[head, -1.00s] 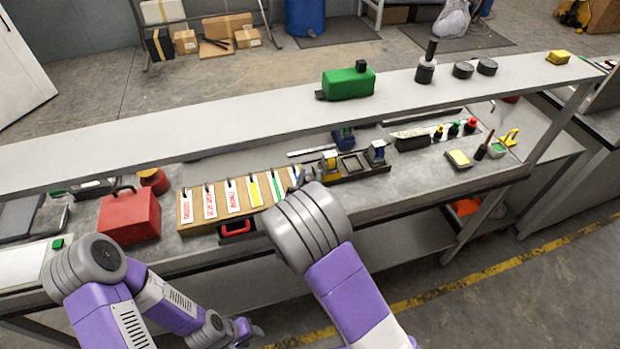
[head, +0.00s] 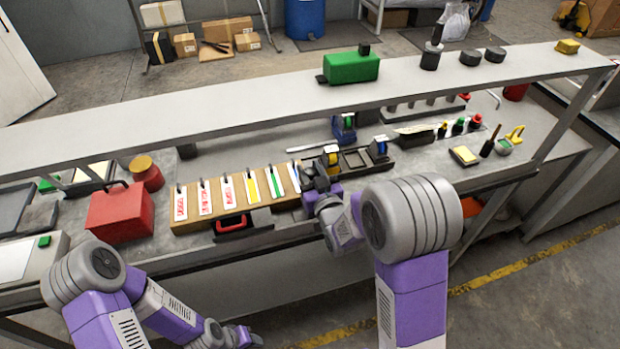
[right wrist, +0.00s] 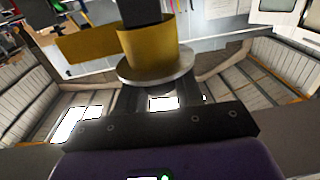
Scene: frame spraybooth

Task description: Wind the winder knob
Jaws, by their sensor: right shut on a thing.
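The winder is a small yellow and black unit (head: 331,157) on the bench, at the left end of a dark fixture. My right gripper (head: 318,178) is at its near left side. In the right wrist view, a yellow body (right wrist: 150,50) with a round grey disc (right wrist: 156,68) stands right in front of my right gripper (right wrist: 162,98). The dark fingers are close together just below the disc, shut on what I take to be the winder knob, mostly hidden between them. My left gripper (head: 243,337) hangs low in front of the bench, away from the winder; its jaws are too small to read.
A wooden board (head: 263,208) with several coloured tags lies just left of the right gripper. A red toolbox (head: 120,212) stands farther left. A shelf (head: 250,110) spans above the bench. Small bottles and a yellow sponge (head: 465,155) lie to the right.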

